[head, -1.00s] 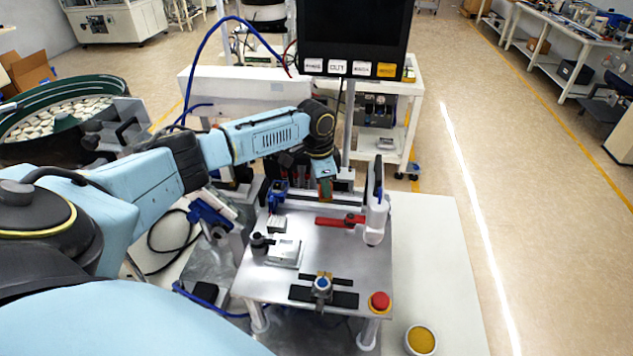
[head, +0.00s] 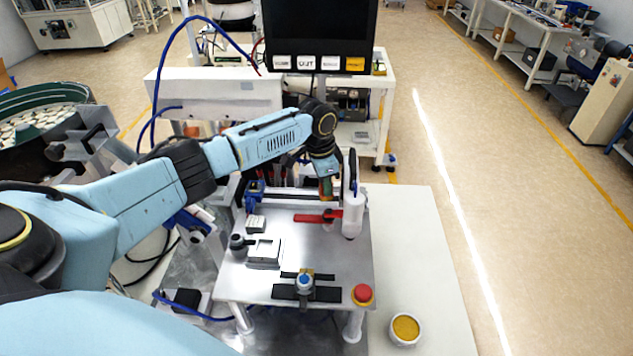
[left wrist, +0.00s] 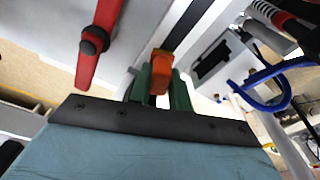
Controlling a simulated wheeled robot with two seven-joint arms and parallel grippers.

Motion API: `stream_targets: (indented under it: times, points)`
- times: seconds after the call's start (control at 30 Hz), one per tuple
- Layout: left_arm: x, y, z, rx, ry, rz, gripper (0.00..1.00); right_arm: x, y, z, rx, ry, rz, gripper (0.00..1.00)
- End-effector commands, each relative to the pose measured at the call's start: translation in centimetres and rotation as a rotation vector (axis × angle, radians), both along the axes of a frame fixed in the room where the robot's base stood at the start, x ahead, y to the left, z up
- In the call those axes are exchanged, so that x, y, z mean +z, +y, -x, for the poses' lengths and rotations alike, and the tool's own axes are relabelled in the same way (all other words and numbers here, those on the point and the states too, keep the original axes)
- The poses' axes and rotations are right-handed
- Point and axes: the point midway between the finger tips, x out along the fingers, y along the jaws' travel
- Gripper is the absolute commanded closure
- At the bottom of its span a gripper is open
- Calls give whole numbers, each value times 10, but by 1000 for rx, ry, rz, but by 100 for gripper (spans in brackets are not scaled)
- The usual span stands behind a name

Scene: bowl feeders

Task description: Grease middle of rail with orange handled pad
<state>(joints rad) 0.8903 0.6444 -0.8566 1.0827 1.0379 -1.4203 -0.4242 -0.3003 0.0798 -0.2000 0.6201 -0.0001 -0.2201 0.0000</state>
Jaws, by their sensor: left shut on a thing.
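My left gripper (head: 326,188) is over the back of the metal table, close to the white post. In the left wrist view its green fingers (left wrist: 161,88) are shut on the orange handle (left wrist: 161,66) of the pad. The pad's underside is hidden, so I cannot tell whether it touches the rail. The dark rail (head: 290,198) runs across the back edge of the table; a dark strip with pale edges, probably the rail (left wrist: 184,24), runs past the handle in the left wrist view. My right gripper is not in view.
A red lever (head: 315,218) and the white post (head: 353,215) stand close to the gripper. A grey block fixture (head: 264,254) and red button (head: 363,293) are nearer the front. A white cup of yellow grease (head: 405,328) stands on the white bench to the right.

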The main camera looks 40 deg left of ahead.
Motion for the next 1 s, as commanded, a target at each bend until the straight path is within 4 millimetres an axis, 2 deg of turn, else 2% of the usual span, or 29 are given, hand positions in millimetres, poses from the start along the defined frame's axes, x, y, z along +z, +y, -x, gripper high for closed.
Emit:
stream_targets:
  times: [0.1,0.43,1.0]
  points:
    - [0,-7,-4,0,-1,2,100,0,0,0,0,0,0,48]
    - [2,-11,-5,-6,-3,5,100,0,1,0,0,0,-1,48]
    - [56,-7,-4,-1,-2,2,100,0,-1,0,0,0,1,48]
